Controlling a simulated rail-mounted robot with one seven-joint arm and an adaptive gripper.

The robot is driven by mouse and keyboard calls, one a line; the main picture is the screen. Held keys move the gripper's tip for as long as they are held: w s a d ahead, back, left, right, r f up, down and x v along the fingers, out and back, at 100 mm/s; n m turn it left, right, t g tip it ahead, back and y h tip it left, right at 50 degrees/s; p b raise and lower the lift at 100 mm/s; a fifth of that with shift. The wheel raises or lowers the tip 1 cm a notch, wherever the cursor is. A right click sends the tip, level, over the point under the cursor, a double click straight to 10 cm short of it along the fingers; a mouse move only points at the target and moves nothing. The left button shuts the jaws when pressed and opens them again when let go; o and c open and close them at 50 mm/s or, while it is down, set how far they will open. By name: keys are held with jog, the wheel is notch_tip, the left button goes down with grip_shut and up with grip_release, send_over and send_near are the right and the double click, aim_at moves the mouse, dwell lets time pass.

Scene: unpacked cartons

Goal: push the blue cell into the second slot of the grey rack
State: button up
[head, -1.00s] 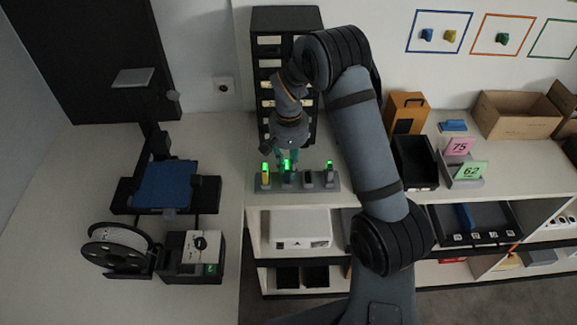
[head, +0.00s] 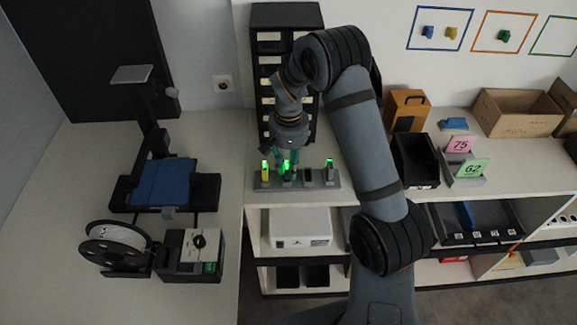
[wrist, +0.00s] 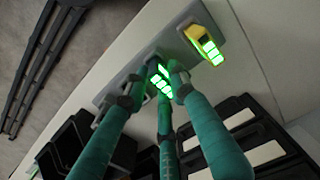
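The grey rack (head: 262,185) stands on the worktop in the head view; it also shows in the wrist view (wrist: 118,78). A yellow cell (head: 265,174) with a green light is in its leftmost slot; it also shows in the wrist view (wrist: 204,42). The blue cell (head: 288,174), lit green, stands at the second slot from the left and shows brightly in the wrist view (wrist: 159,77). My gripper (head: 287,163) points down over it, its teal fingers closed around the cell. The fingers hide most of its body and its seating depth.
A dark cell (head: 329,170) with a green light occupies the rightmost slot. A black drawer cabinet (head: 287,18) stands behind my gripper. A black bin (head: 415,160) is to the right. A printer with a blue bed (head: 163,182) is left.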

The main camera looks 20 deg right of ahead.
aim_at(288, 165)
jog(key=o, duration=0.3)
jog(key=shift+o, duration=0.2)
notch_tip(288, 165, up, 11)
jog(key=shift+f, duration=0.1)
jog(key=shift+r, duration=0.6)
